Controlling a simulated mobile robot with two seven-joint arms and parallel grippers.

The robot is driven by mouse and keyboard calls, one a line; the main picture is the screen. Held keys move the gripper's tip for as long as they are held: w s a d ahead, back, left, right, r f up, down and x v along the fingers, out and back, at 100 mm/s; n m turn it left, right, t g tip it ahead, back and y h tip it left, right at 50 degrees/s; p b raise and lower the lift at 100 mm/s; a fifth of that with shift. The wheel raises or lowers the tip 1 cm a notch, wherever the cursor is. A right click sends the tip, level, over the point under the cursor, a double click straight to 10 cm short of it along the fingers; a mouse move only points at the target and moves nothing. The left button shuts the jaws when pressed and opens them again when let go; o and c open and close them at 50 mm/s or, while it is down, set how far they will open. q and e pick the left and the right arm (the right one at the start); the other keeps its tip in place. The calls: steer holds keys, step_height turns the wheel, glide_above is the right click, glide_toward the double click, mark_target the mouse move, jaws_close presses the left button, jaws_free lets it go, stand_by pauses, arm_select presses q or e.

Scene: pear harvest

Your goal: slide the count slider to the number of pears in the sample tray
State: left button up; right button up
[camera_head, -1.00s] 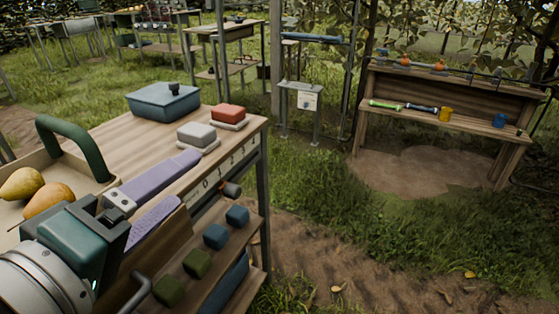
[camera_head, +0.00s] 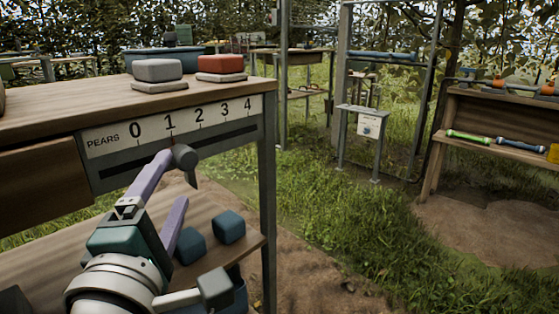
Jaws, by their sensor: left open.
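The count slider's dark round knob (camera_head: 184,157) sticks out from the slot under the white PEARS scale (camera_head: 220,118) on the table's front. It appears below the 1 and 2; the viewing angle hides its exact setting. My left gripper (camera_head: 176,178) is open, with two purple fingers. Its upper fingertip overlaps the knob's left side, and the lower fingertip is below the knob. I cannot tell whether either touches it. The sample tray and its pears are out of view now; about a second ago at least two pears showed in it. My right gripper is not in view.
Blue blocks (camera_head: 229,226) sit on the shelf below. A post stand (camera_head: 367,127) and a wooden bench (camera_head: 500,130) are on the right, beyond grass.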

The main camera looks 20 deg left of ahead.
mark_target(182, 165)
arm_select(q)
steer(key=b+x, duration=0.1)
steer(key=x, duration=0.7)
steer(key=shift+r, duration=0.1)
steer(key=shift+d, duration=0.1)
steer(key=shift+c, duration=0.3)
jaws_close()
stand_by(0.7)
